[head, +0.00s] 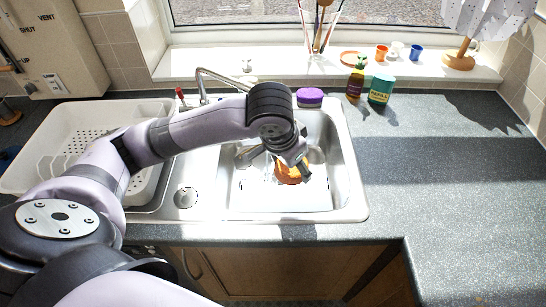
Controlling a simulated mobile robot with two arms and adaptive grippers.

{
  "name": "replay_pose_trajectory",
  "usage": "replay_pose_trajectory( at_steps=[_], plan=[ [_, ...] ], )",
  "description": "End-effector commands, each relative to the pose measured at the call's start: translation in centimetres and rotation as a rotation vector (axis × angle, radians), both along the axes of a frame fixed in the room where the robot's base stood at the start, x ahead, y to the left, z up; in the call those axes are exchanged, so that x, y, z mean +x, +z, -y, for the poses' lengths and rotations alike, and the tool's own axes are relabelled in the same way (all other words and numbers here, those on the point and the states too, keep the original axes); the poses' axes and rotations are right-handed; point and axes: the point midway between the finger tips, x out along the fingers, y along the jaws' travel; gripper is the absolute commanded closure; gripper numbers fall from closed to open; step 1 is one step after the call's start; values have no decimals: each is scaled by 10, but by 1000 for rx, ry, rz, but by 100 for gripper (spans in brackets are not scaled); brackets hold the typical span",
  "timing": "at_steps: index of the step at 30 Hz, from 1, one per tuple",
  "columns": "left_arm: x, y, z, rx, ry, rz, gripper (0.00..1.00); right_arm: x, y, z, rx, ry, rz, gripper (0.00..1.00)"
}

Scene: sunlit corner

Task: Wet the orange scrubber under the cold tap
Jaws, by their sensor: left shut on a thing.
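The orange scrubber (287,176) is low in the sink basin (335,160), held between the fingers of my left gripper (284,172), which is shut on it. The gripper and wrist hide part of the scrubber. The silver tap (203,88) rises behind the sink, with its spout running right, and my left arm hides the spout's end. A small red-topped part (180,95) stands left of the tap. I cannot tell whether water is running. My right gripper is not in view.
A white dish rack (68,117) stands on the left drainer. A purple sponge (310,96) sits behind the basin. A dark bottle (355,84) and a teal refill container (381,89) stand at the back right. The right counter (440,170) is clear.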

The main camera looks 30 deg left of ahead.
Motion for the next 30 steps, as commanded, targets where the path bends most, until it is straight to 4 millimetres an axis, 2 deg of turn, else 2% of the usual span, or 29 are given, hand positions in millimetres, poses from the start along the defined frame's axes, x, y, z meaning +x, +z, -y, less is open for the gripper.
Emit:
replay_pose_trajectory(
  at_steps=[1,5,12,14,17,24,30],
  plan=[
    [-2,-4,-7,35,-90,-6,60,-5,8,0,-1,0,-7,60],
    [-6,-17,-20,121,-360,14,60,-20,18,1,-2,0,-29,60],
    [-17,-35,-45,258,-841,111,60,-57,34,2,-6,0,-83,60],
    [-20,-38,-49,281,-938,142,60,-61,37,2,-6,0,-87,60],
    [-24,-41,-55,308,-1062,184,60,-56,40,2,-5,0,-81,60],
    [-25,-44,-59,330,-1186,239,60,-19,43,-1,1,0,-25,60],
    [-13,-48,-64,332,-1188,242,60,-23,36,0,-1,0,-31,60]
  ],
)
